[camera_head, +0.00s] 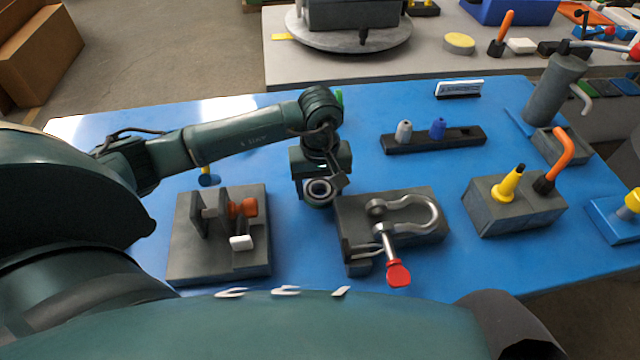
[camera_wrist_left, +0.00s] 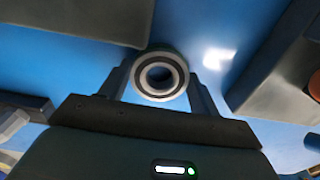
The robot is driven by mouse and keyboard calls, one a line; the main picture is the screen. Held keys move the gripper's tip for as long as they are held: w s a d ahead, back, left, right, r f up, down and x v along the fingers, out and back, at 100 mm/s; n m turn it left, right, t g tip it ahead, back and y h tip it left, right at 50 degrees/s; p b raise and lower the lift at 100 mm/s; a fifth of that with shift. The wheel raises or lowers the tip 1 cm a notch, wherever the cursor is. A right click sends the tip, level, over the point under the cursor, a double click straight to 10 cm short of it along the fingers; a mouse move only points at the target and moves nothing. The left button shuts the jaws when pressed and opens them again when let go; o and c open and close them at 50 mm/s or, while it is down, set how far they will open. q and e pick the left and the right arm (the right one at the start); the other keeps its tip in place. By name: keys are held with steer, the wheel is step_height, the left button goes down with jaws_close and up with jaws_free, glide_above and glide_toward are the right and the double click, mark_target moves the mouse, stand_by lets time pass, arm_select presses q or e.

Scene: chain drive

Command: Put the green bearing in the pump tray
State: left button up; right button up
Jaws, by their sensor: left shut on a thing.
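My left gripper (camera_head: 319,188) points down over the blue table, between two dark fixture blocks. It is shut on a ring-shaped bearing (camera_head: 319,190), which shows a pale face, a dark inner ring and an open bore. In the left wrist view the bearing (camera_wrist_left: 160,75) sits between the two fingertips (camera_wrist_left: 160,88), its face toward the camera. Its outer rim is mostly hidden, with a dark greenish edge at the top. I cannot tell which holder is the pump tray. My right gripper is not in view.
A dark fixture (camera_head: 185,262) with an orange knob stands left of the gripper. A block (camera_head: 355,222) with a metal shackle and red-tipped lever stands close on the right. A black rack (camera_head: 465,138) with grey and blue pegs lies behind. Blue table (camera_head: 400,100) is clear around it.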

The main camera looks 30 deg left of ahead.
arm_select(q)
steer(key=o, duration=1.2)
